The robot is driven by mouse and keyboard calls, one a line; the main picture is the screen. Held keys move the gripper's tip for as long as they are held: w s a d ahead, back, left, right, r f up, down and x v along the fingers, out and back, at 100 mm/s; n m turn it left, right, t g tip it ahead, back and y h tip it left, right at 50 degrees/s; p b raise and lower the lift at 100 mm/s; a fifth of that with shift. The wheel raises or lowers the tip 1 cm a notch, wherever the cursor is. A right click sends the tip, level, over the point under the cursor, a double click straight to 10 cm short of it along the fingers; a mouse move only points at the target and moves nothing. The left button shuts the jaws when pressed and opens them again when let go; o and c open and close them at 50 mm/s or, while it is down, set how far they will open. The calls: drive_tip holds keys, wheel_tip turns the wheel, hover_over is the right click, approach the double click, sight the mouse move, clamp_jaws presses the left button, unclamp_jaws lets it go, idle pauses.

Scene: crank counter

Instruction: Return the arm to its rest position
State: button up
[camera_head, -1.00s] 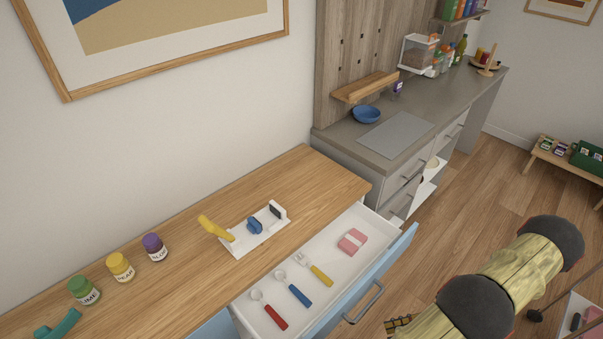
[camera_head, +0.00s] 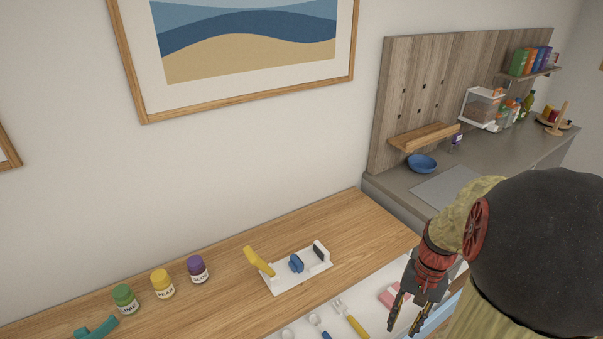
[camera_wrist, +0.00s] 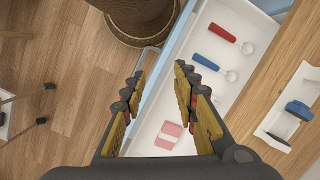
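My gripper (camera_head: 403,312) hangs in front of the open drawer at the lower right of the head view, fingers pointing down. In the wrist view my gripper (camera_wrist: 155,88) has its two fingers apart with nothing between them. My arm bends across the right side of the head view and hides part of the drawer and the grey counter.
The open white drawer (camera_head: 375,292) holds a pink block (camera_head: 389,296), a yellow-handled fork (camera_head: 350,318) and other utensils. On the wooden counter (camera_head: 225,310) stand a white crank fixture (camera_head: 300,275) and green (camera_head: 124,298), yellow (camera_head: 162,283) and purple (camera_head: 197,269) jars. Wood floor (camera_wrist: 60,80) shows beside the drawer.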

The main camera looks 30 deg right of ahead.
drive_tip(key=w+a+r+n+t, duration=0.1)
drive_tip(key=a+r+n+t, duration=0.1)
drive_tip(key=a+r, duration=0.4)
drive_tip(key=w+a+r+n+t+h, duration=0.1)
drive_tip(key=a+r+n, duration=0.4)
drive_tip(key=a, duration=0.5)
drive_tip(key=w+a+r+n+t+h, duration=0.1)
drive_tip(key=w+a+r+n+t, duration=0.2)
drive_tip(key=a+r, duration=0.4)
drive_tip(key=shift+a+r+n+t, duration=0.3)
drive_tip(key=shift+a+n, duration=0.15)
drive_tip(key=shift+n, duration=0.15)
